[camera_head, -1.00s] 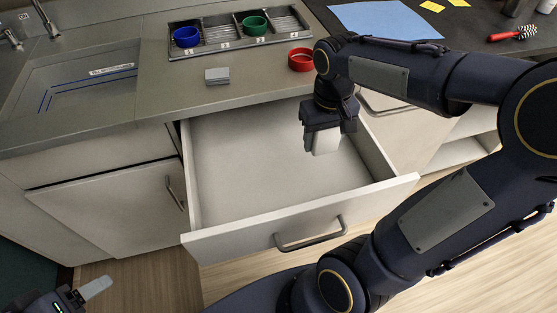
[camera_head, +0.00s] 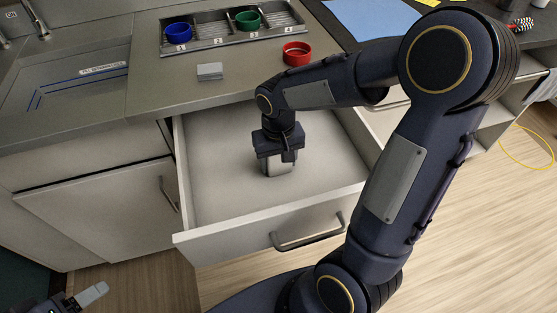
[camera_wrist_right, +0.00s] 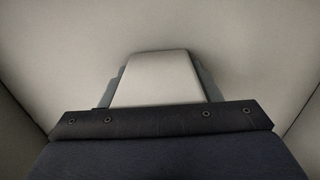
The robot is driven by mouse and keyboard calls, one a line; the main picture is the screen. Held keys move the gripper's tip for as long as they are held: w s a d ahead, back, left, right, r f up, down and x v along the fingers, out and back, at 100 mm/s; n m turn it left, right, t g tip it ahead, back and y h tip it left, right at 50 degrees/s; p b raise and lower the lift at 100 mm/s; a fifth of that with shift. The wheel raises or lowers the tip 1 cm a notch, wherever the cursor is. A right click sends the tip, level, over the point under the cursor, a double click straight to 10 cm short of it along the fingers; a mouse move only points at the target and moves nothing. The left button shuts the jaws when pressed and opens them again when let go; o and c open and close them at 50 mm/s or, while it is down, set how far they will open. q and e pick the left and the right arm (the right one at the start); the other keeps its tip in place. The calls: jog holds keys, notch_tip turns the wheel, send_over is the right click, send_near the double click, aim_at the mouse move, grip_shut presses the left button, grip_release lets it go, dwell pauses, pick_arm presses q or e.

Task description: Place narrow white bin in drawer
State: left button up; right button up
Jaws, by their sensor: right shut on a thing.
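The narrow white bin (camera_head: 279,166) is held by my right gripper (camera_head: 278,160), inside the open drawer (camera_head: 215,160). The bin also shows in the right wrist view (camera_wrist_right: 157,78), between the two grey fingers, with the pale drawer interior around it. The gripper points down and is shut on the bin; the gripper hides the bin's upper part. I cannot tell whether the bin touches the drawer floor. My left gripper (camera_head: 92,294) shows only in part at the bottom left, away from the drawer.
On the counter, a tray (camera_head: 213,44) holds a blue bowl (camera_head: 178,34) and a green bowl (camera_head: 248,21). A red bowl (camera_head: 297,53) and a small grey block (camera_head: 210,72) stand in front of it. The drawer floor around the bin looks clear.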

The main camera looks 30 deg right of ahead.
jog(key=shift+f, duration=0.15)
jog(key=o, duration=1)
jog(key=shift+r, duration=0.45)
notch_tip(320, 180, up, 12)
jog(key=p, duration=0.2)
jog(key=shift+f+p, duration=0.25)
jog(key=shift+p, duration=0.1)
